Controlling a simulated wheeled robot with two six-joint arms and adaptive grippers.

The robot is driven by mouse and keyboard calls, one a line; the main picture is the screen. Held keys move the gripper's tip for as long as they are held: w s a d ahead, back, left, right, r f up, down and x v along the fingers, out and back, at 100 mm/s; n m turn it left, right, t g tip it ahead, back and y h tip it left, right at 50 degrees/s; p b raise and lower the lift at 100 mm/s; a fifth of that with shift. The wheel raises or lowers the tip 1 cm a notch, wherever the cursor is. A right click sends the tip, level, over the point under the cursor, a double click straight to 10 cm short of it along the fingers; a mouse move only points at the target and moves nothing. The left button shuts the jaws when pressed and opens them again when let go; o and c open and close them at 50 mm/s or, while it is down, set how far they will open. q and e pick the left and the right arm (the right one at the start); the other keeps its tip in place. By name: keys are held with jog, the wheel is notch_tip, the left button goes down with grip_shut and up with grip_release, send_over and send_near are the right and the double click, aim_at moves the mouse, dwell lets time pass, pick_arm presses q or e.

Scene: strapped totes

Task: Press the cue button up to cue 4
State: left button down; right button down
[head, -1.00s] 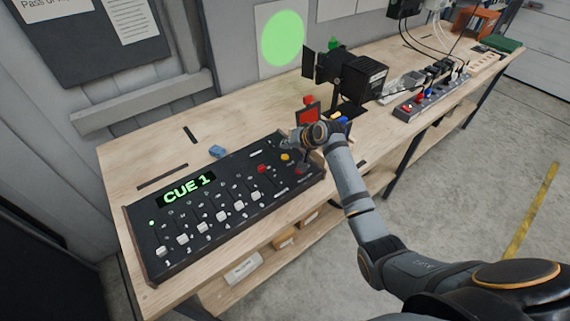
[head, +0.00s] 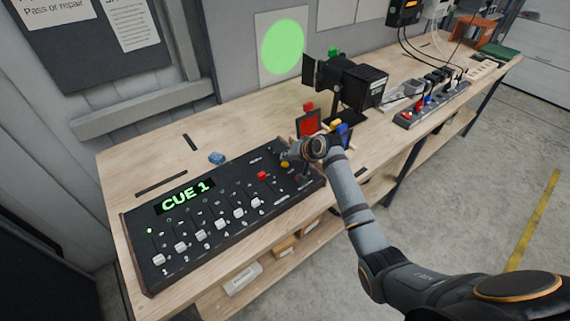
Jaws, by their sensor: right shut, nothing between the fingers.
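The black control console (head: 215,238) lies on the wooden bench, and its green display (head: 185,196) reads CUE 1. The panel carries a row of white sliders, a red button (head: 262,175) and a yellow button (head: 285,164). Which button is the cue button I cannot tell, as no label is readable. My right gripper (head: 290,160) is shut and empty over the console's right end, close to the yellow button. Whether it touches anything there is unclear, and the arm hides part of that end. My left gripper is not in view.
A black stage lamp (head: 348,82) stands behind the console, with a green light disc (head: 283,46) on the wall panel. Coloured filter frames (head: 309,122) stand beside my right wrist. A power strip (head: 432,103) lies further right. The bench (head: 245,118) behind the console is mostly clear.

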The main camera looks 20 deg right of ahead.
aim_at(287, 165)
dwell(0.7)
jog(key=shift+f, duration=0.4)
jog(key=shift+f, duration=0.45)
dwell(0.6)
jog(key=shift+r, duration=0.1)
jog(key=shift+r+p, duration=0.75)
jog(key=shift+p, duration=0.15)
notch_tip(287, 165, up, 5)
jog(key=p, duration=0.5)
jog(key=shift+r, duration=0.1)
